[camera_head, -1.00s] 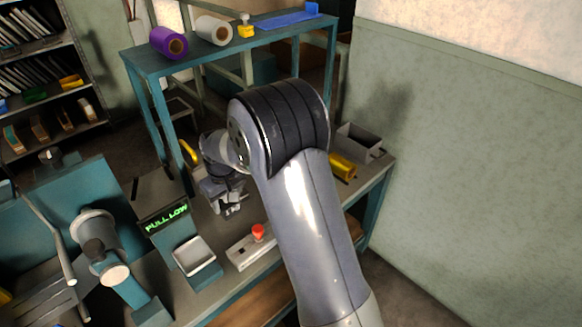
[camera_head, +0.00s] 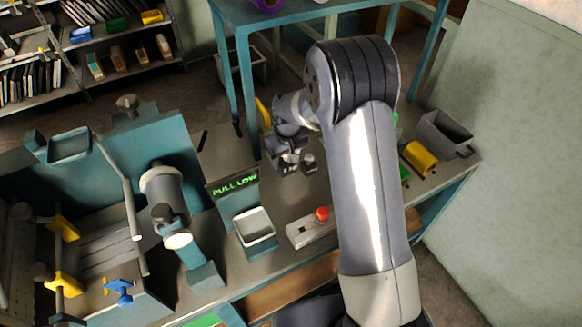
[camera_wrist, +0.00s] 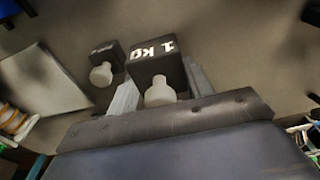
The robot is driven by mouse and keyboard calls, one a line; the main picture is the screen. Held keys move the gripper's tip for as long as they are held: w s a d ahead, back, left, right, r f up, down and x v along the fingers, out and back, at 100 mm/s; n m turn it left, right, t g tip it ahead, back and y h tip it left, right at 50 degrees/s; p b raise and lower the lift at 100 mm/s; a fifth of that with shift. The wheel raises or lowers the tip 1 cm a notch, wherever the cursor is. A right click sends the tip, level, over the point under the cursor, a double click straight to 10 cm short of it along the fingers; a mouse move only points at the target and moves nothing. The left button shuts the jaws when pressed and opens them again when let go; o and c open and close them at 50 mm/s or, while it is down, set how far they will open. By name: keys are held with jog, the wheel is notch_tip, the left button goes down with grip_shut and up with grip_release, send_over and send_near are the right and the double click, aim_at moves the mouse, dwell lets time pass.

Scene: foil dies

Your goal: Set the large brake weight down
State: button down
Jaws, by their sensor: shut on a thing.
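The large brake weight (camera_wrist: 153,62), a dark block marked "1 KG" with a pale round knob, is between my gripper's (camera_wrist: 160,88) two fingers in the wrist view. My gripper is shut on it. In the head view, my gripper (camera_head: 288,158) is low over the grey bench, behind the small tray, and largely hides the weight. A smaller dark weight (camera_wrist: 106,57) with a pale knob stands beside it, apart from the held block; it also shows in the head view (camera_head: 309,163). I cannot tell whether the large weight touches the bench.
A display (camera_head: 235,183) reading "PULL LOW" and a white-rimmed tray (camera_head: 254,227) stand in front of my gripper. A red knob (camera_head: 322,213) is on a pale plate. A grey bin (camera_head: 443,132) and yellow piece (camera_head: 420,158) lie right. A teal machine fills the left.

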aim_at(286, 171)
jog(key=shift+f, duration=2.55)
jog(key=shift+f, duration=0.15)
jog(key=c, duration=0.6)
grip_release()
jog(key=shift+c, duration=0.2)
jog(key=r, duration=0.4)
jog(key=s+r, duration=0.1)
jog(key=r, duration=0.7)
jog(key=shift+s+d, duration=0.2)
jog(key=shift+d, duration=0.1)
